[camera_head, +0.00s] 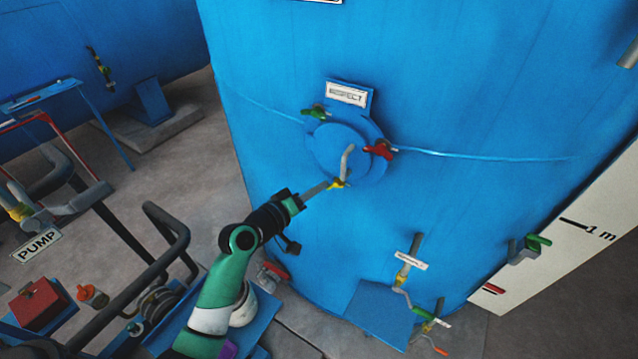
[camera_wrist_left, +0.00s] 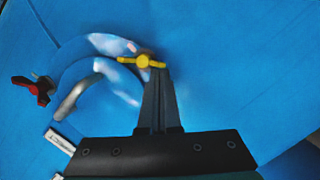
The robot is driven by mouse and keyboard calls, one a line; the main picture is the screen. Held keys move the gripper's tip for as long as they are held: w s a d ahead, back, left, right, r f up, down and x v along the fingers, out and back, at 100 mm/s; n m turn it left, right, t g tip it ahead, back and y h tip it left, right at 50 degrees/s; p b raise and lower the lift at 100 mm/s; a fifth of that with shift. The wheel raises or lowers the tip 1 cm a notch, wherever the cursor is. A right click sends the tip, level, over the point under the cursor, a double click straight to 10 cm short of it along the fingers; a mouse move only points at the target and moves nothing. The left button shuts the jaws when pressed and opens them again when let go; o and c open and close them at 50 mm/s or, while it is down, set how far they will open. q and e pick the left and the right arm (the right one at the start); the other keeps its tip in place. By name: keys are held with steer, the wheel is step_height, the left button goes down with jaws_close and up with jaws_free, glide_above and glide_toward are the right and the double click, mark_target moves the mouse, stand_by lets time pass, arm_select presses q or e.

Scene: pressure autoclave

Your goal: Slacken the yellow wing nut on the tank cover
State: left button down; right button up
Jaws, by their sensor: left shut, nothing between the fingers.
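The yellow wing nut (camera_head: 338,184) sits at the lower edge of the round blue tank cover (camera_head: 335,150). In the left wrist view the yellow wing nut (camera_wrist_left: 143,62) shows its two wings, spread roughly left to right. My left gripper (camera_head: 326,187) reaches in from the lower left, its tips at the nut. In the wrist view the left gripper (camera_wrist_left: 158,70) is shut, with its fingertips right at the nut's right wing and nothing between them. I cannot tell whether they touch it. My right gripper is not in view.
A red wing nut (camera_head: 380,150) and a green one (camera_head: 314,112) sit on the cover's rim. A curved grey handle (camera_head: 346,160) sticks out from the cover. A label plate (camera_head: 346,94) stands above. Dark pipe railings (camera_head: 150,270) run at the lower left.

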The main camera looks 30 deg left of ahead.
arm_select(q)
steer(key=shift+f+n+b, duration=0.25)
steer(key=shift+n+b, duration=0.3)
steer(key=shift+n, duration=0.05)
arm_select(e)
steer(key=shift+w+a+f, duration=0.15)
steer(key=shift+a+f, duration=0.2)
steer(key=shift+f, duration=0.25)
arm_select(q)
steer(key=shift+d+f+n+h+b, duration=0.1)
steer(key=shift+f+n+h+b, duration=0.1)
steer(key=shift+n+h+b, duration=0.35)
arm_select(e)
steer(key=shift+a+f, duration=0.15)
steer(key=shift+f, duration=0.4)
arm_select(q)
steer(key=shift+d+f+n+t+b, duration=0.1)
steer(key=shift+f+n+t+b, duration=0.2)
steer(key=shift+n, duration=0.35)
steer(key=shift+f+n+t+b, duration=0.1)
steer(key=shift+n+t+b, duration=0.1)
steer(key=shift+n+b, duration=0.3)
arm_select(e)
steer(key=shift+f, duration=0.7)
